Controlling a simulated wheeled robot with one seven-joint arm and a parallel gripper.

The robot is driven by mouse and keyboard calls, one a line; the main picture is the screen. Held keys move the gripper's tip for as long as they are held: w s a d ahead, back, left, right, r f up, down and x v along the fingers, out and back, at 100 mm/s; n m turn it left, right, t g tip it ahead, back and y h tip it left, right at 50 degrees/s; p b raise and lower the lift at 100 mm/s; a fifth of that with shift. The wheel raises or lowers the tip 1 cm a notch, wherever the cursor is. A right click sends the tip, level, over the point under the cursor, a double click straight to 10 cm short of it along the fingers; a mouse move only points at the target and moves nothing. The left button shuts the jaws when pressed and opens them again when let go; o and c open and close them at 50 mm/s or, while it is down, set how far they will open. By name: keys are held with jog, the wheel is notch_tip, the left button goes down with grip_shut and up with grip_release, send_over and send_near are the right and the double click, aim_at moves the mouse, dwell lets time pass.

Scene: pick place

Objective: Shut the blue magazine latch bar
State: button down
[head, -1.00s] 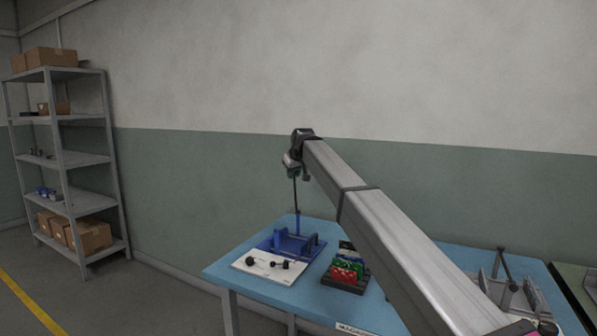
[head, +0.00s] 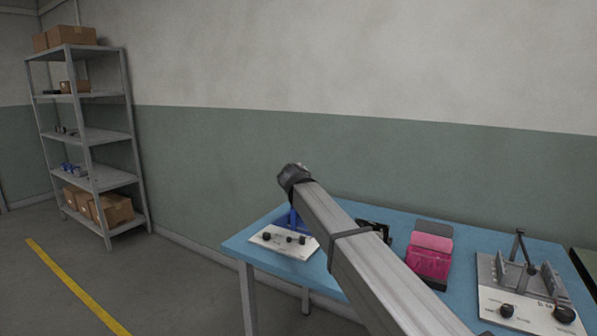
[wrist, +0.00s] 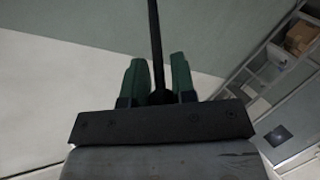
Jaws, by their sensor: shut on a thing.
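The blue magazine fixture (head: 292,221) stands on the table, behind a white panel with black knobs. My arm hides most of it in the head view. Its latch bar shows in the wrist view as a thin dark rod (wrist: 154,40) with a dark ball at its near end. My gripper (wrist: 158,80) has green fingers, one on each side of the rod by the ball, and is shut on it. In the head view the fingers are hidden behind the end of my arm, close above the fixture. The bar's angle to the fixture cannot be told.
The blue table (head: 345,214) also holds a pink pouch-like item (head: 429,262) right of my arm, and a grey fixture (head: 490,272) with an upright dark lever at the right. A wall stands close behind. A shelf rack (head: 108,180) stands at the far left, with open floor before it.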

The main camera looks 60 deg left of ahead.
jog(key=shift+s+d+f, duration=0.2)
jog(key=shift+s+f, duration=0.1)
jog(key=shift+f, duration=0.4)
jog(key=shift+s+d+f, duration=0.25)
jog(key=shift+f, duration=0.5)
jog(key=shift+s+d+f, duration=0.2)
jog(key=shift+s+f, duration=0.1)
jog(key=shift+f, duration=0.4)
jog(key=shift+s+d+f, duration=0.1)
jog(key=shift+s+f, duration=0.05)
jog(key=shift+f, duration=0.55)
jog(key=shift+s+d+f, duration=0.1)
jog(key=shift+s+f, duration=0.05)
jog(key=shift+f, duration=0.55)
jog(key=c, duration=1.1)
grip_release()
jog(key=shift+a, duration=0.1)
